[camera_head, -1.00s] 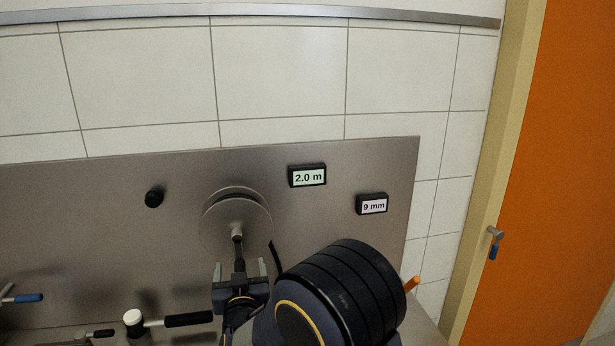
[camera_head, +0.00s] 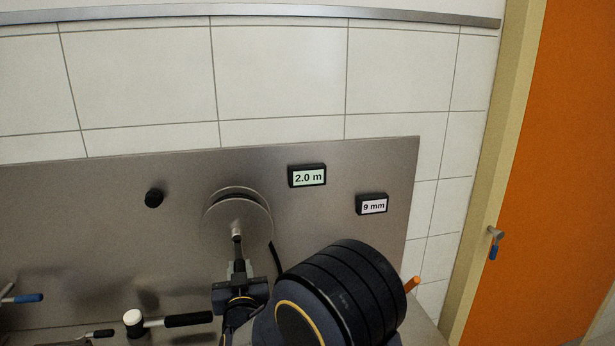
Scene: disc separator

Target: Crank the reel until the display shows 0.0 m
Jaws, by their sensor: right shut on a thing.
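The metal reel (camera_head: 237,220) is mounted on the steel panel, left of the display (camera_head: 308,177), which reads 2.0 m. The reel's crank handle (camera_head: 238,251) is a short dark grip below the reel's centre. My right gripper (camera_head: 238,269) comes up from below and is shut on the crank handle. The lower part of the handle is hidden between the fingers. My left gripper is not in view.
A black knob (camera_head: 154,198) sits on the panel left of the reel. An orange door (camera_head: 545,180) is at right.

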